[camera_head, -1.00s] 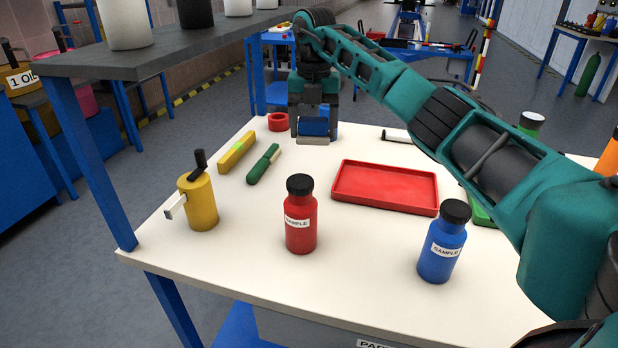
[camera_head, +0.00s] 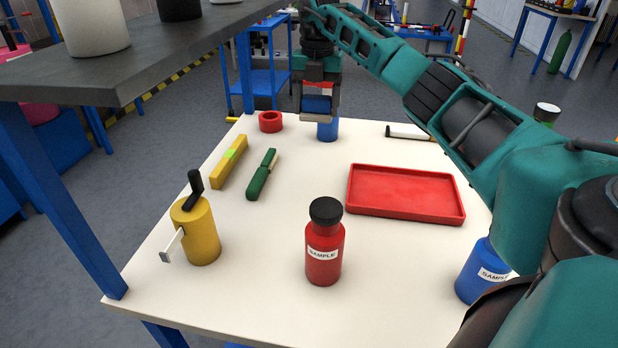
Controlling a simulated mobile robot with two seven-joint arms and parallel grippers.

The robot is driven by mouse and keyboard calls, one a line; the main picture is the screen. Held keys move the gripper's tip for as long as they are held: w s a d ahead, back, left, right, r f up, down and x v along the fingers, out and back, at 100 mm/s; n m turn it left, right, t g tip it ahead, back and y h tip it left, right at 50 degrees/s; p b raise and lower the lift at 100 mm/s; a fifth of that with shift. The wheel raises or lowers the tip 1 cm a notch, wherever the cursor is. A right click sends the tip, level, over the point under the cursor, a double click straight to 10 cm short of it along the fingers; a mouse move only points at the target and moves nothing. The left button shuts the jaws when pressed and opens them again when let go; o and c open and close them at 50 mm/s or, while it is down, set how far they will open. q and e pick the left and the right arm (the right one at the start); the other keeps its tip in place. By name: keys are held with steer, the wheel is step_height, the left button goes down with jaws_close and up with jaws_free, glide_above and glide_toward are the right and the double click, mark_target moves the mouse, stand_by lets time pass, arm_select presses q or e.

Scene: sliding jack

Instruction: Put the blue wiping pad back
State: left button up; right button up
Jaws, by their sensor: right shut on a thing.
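My right gripper (camera_head: 318,112) hangs fingers down over the far edge of the white table (camera_head: 270,240). It is shut on the blue wiping pad (camera_head: 316,104), a blue block with a grey lower part between the fingers. The pad is held above the tabletop. A blue cylindrical thing (camera_head: 328,131) stands on the table just behind and below the gripper, its upper part hidden. My left gripper is not in view.
A red ring (camera_head: 270,122), yellow bar (camera_head: 229,161), green-handled tool (camera_head: 262,174), yellow jack-like can (camera_head: 196,232), red bottle (camera_head: 324,245), blue bottle (camera_head: 481,272) and red tray (camera_head: 404,194) are on the table. A grey shelf (camera_head: 180,50) overhangs the left. My right arm covers the right side.

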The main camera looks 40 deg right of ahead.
mark_target(316, 186)
step_height(316, 186, down, 19)
steer(key=shift+s+f+b, duration=0.15)
steer(key=shift+f+b, duration=0.05)
steer(key=shift+b, duration=1.05)
steer(key=o, duration=1)
step_height(316, 186, up, 12)
steer(key=shift+r+p, duration=0.25)
steer(key=shift+p, duration=0.65)
